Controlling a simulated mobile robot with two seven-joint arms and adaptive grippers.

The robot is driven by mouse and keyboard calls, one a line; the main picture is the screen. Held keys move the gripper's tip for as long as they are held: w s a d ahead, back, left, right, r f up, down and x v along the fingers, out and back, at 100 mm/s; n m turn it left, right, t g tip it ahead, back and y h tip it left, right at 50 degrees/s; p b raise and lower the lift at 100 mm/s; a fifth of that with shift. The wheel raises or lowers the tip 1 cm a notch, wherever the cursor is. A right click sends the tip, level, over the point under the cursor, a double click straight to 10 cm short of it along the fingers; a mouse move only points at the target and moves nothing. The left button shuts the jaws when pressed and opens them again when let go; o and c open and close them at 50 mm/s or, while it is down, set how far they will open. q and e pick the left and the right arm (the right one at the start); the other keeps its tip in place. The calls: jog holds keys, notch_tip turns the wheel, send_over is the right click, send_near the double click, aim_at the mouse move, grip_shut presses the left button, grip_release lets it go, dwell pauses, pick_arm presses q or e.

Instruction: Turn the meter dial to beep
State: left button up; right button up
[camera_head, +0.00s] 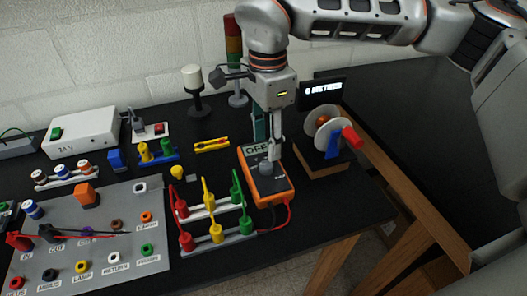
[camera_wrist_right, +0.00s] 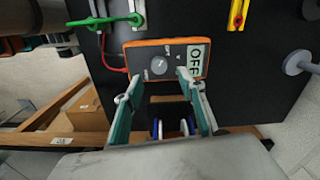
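The orange meter (camera_head: 280,190) lies on the black table, its small screen reading OFF. It also shows in the right wrist view (camera_wrist_right: 140,55), with its round grey dial (camera_wrist_right: 158,65) on the dark face. My right gripper (camera_head: 270,152) points down over the meter in the head view and partly covers it. In the right wrist view my right gripper (camera_wrist_right: 155,88) has its two teal fingers apart with nothing between them. The dial lies just beyond the fingertips; I cannot tell whether they touch the meter. My left gripper is not in view.
Red, yellow and green clips (camera_head: 208,195) stand left of the meter, with a red lead running to it. A cable reel (camera_head: 325,130) and a small display (camera_head: 322,92) are to the right. A grey panel with sockets (camera_head: 110,265) fills the left front.

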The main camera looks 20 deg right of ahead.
aim_at(267, 165)
notch_tip(267, 165, down, 6)
jog(key=shift+s+f, duration=0.1)
jog(key=shift+f, duration=0.15)
jog(key=c, duration=1.1)
